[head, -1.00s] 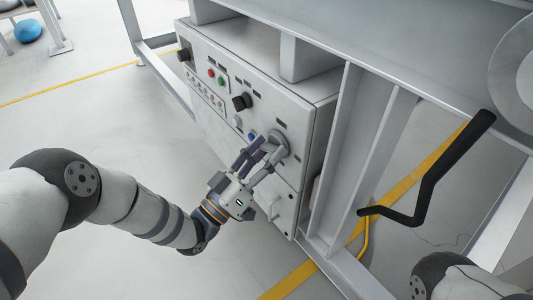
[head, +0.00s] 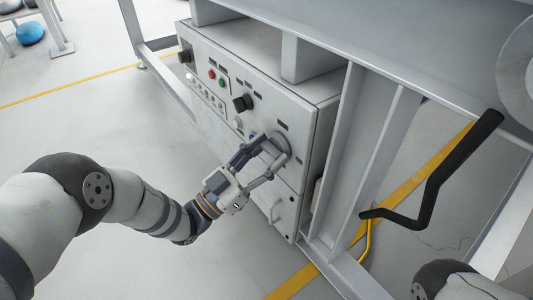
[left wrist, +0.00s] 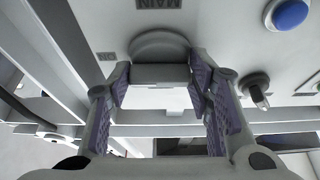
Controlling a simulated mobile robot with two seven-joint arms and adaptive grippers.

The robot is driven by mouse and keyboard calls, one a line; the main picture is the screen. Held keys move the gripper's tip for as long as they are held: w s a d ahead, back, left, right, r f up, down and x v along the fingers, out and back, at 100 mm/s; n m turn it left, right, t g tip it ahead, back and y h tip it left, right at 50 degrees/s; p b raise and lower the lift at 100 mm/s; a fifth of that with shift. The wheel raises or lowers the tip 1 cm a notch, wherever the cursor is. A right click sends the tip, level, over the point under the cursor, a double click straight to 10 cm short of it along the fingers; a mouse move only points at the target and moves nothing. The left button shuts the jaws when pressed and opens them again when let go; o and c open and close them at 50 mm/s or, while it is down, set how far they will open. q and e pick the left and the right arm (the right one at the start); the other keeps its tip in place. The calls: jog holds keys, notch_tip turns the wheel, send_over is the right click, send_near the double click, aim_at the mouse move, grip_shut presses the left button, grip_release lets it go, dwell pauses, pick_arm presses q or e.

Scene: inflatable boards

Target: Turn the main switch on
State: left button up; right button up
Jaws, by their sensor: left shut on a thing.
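The main switch (head: 279,144) is a grey round knob on the front of the light grey control cabinet. In the left wrist view the switch (left wrist: 160,73) shows its flat handle bar, under an upside-down "MAIN" label (left wrist: 160,3). A small label (left wrist: 106,56) sits at its left. My left gripper (head: 262,150) is at the switch, one finger on each side of the bar, shut on it. The fingers partly hide the knob in the head view. My right gripper is out of view.
The cabinet (head: 318,125) also carries a black knob (head: 242,102), red and green buttons (head: 217,79), small lamps and a blue button (left wrist: 290,14). A black crank handle (head: 435,180) and grey frame posts stand to the right. Open floor lies left.

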pick_arm(q)
jog(key=o, duration=1.1)
jog(key=shift+o, duration=0.2)
jog(key=v, duration=1.2)
